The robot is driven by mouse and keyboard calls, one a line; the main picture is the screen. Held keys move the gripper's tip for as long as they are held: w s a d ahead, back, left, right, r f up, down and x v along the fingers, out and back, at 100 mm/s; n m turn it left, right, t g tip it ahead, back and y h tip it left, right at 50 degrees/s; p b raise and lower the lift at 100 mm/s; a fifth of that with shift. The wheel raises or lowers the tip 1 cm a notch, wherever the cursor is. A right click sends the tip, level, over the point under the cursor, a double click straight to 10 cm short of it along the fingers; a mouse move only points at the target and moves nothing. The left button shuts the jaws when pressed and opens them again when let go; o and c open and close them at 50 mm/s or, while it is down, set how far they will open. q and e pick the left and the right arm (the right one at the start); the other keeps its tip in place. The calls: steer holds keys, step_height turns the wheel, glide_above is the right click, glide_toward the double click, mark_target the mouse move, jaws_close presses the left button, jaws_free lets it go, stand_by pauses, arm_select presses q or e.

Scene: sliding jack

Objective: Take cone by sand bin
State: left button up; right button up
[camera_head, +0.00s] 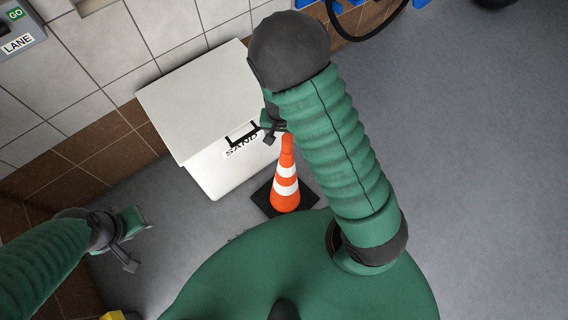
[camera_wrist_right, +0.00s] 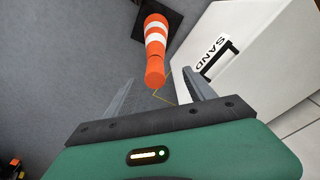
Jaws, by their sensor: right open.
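An orange cone with white bands (camera_head: 285,183) stands upright on a black square base beside the white sand bin (camera_head: 205,95). The bin carries a SAND label on its front. My right gripper (camera_head: 270,133) is in front of the bin, by the cone's tip. In the right wrist view the cone (camera_wrist_right: 155,50) shows tip toward me, with its tip just beyond and between the open fingers of my right gripper (camera_wrist_right: 157,92). The fingers do not touch it. My left gripper (camera_head: 138,240) is at the lower left, over the floor and away from the cone; its jaw gap is unclear.
A tiled wall (camera_head: 100,60) runs behind the bin, with a LANE sign box (camera_head: 18,38) at the upper left. A blue object with a black hose (camera_head: 370,20) is at the top. The grey floor (camera_head: 480,150) on the right is clear.

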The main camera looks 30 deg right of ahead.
mark_target(287, 139)
steer(key=d+f, duration=0.1)
steer(key=f, duration=0.1)
steer(key=d+f+b, duration=0.1)
steer(key=f, duration=0.2)
steer(key=w+f, duration=0.1)
steer(key=f, duration=0.2)
steer(key=shift+d, duration=0.4)
steer(key=shift+f, duration=0.3)
steer(key=f, duration=0.1)
steer(key=f+b, duration=0.1)
steer(key=f, duration=0.1)
steer(key=shift+w+f, duration=0.35)
steer(key=shift+f, duration=0.1)
steer(key=shift+d, duration=0.45)
steer(key=c, duration=0.5)
steer(key=shift+a, duration=0.25)
jaws_close()
arm_select(q)
steer(key=f, duration=0.1)
steer(key=d+f, duration=0.1)
steer(key=shift+w+d+f, duration=0.25)
steer(key=shift+f, duration=0.15)
steer(key=shift+d, duration=0.1)
arm_select(e)
steer(key=shift+d, duration=0.15)
